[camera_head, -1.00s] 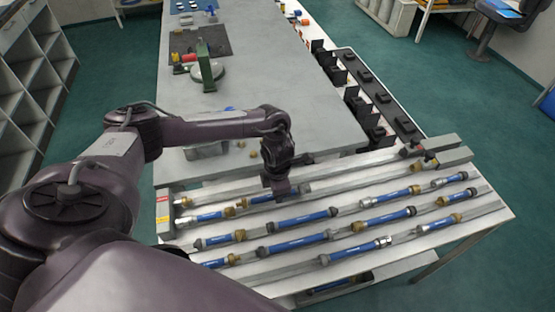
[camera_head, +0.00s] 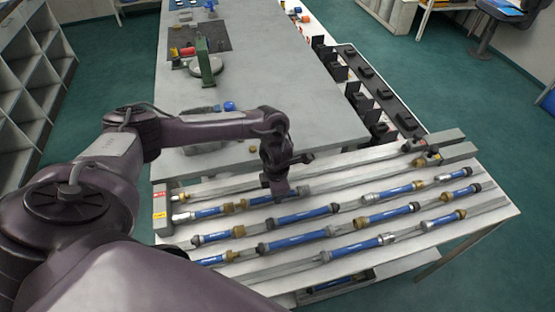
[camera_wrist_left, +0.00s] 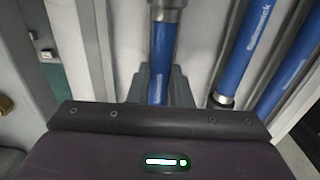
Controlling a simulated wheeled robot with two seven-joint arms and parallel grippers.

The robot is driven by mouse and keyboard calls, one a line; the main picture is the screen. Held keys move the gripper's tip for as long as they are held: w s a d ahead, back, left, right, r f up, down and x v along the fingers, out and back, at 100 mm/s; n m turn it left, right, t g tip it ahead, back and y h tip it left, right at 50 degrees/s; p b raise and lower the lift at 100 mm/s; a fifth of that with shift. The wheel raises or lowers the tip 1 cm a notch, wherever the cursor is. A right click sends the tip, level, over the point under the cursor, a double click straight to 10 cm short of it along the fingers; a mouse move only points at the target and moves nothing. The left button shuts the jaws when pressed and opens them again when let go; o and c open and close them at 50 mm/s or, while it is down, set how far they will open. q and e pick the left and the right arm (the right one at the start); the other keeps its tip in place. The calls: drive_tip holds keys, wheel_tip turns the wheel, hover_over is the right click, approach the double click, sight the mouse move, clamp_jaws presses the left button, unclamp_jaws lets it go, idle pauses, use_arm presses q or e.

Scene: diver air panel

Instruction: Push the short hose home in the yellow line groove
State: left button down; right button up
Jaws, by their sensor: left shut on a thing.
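My left gripper (camera_head: 279,190) points down over the back row of hoses on the grooved panel (camera_head: 215,190). It is shut around a blue hose (camera_head: 262,200) in that row. In the left wrist view this hose (camera_wrist_left: 162,50) runs between the two fingers (camera_wrist_left: 160,88), with a grey fitting (camera_wrist_left: 168,4) at its far end. The gripper hides the hose's middle, and I cannot tell how deep it sits in its groove. A yellow label (camera_head: 159,215) marks the panel's left edge, below a red one (camera_head: 159,195). My right gripper is not in view.
Several other blue hoses with brass or grey end fittings lie in the rows in front, such as one close by (camera_head: 302,216). Valve fittings (camera_head: 425,155) stand at the back right. The grey table (camera_head: 290,80) behind is mostly clear near the arm.

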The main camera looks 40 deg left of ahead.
sight(270, 197)
use_arm(q)
drive_tip(key=shift+s+a, duration=0.7)
drive_tip(key=shift+s, duration=0.1)
drive_tip(key=c, duration=1.2)
unclamp_jaws()
drive_tip(key=shift+c, duration=0.2)
wheel_tip(270, 197, up, 8)
drive_tip(key=shift+f+b, duration=0.1)
drive_tip(key=shift+b, duration=0.5)
drive_tip(key=shift+d+f, duration=0.1)
